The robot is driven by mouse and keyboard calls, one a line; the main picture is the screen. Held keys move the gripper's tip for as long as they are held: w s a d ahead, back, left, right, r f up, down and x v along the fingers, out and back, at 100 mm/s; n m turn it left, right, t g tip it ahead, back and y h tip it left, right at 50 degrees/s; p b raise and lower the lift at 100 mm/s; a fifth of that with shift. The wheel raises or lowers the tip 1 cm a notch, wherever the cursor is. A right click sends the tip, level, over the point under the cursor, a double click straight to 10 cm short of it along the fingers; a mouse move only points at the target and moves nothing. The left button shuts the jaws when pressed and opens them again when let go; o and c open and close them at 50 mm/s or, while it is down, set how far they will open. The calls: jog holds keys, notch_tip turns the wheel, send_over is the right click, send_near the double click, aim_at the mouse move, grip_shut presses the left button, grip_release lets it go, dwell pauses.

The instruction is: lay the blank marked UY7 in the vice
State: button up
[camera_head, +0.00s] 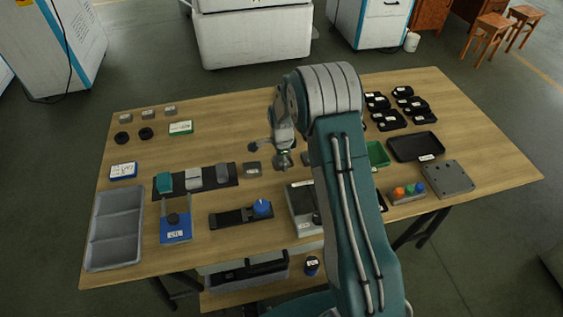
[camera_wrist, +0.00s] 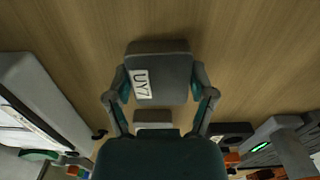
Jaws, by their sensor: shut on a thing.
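The blank marked UY7 (camera_wrist: 172,77) is a dark grey block with a white label reading UY7, between the two fingers of my gripper (camera_wrist: 160,88) in the wrist view. The fingers press on its left and right sides. In the head view my gripper (camera_head: 284,159) hangs over the middle of the table, and the blank is too small to make out there. A low dark fixture with a blue knob (camera_head: 240,214) lies nearer the front, left of my arm; it looks like the vice. No blank shows in it.
Small grey blocks (camera_head: 252,168) stand close to my gripper. A dark strip (camera_head: 229,182) with several blocks lies left, a grey compartment tray (camera_head: 92,230) at the far left. A grey box (camera_head: 300,210) is partly behind my arm. Black trays stand right. Bare wood shows at the back middle.

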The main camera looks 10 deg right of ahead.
jog(key=shift+r, duration=3.55)
